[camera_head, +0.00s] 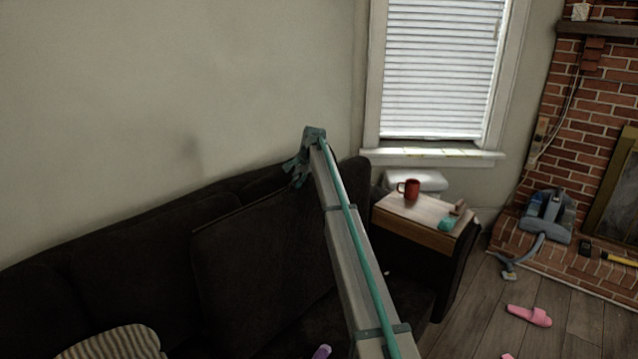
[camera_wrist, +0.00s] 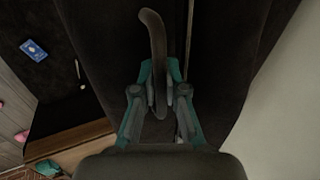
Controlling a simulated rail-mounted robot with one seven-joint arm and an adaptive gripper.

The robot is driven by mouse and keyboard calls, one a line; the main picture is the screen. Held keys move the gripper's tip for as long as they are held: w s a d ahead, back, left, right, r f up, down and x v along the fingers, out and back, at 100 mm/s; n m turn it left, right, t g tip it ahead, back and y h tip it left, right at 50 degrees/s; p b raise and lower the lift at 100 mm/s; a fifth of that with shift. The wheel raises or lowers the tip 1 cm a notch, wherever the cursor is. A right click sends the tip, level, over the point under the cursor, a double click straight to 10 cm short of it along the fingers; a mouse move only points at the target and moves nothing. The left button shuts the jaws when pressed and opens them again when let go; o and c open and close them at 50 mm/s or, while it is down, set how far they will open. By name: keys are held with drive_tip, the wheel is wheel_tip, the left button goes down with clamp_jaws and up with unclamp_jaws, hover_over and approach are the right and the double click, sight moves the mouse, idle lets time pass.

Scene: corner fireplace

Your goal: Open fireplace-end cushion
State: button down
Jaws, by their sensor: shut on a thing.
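The dark fireplace-end cushion (camera_head: 262,262) stands tilted up, leaning near the sofa's backrest at its right end. In the wrist view its dark surface (camera_wrist: 100,30) fills the middle. My gripper (camera_head: 298,170) is at the cushion's upper edge. In the wrist view my gripper (camera_wrist: 161,98) is shut on a curved dark strap (camera_wrist: 155,40), whose free end bends up between the fingers. The cushion's far side is hidden, and my arm covers part of its right side in the head view.
A wooden tray (camera_head: 415,232) on the sofa arm holds a red mug (camera_head: 411,190) and a teal item (camera_head: 447,224). A blue card (camera_wrist: 33,50) lies on a dark surface. A striped pillow (camera_head: 112,345) is at front left. Pink slippers (camera_head: 530,315) and a vacuum (camera_head: 548,215) stand right.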

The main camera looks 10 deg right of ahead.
drive_tip(key=shift+w+a+f, duration=0.15)
drive_tip(key=shift+w+a, duration=0.35)
drive_tip(key=shift+w, duration=0.15)
drive_tip(key=c, duration=1.2)
unclamp_jaws()
drive_tip(key=v, duration=1.2)
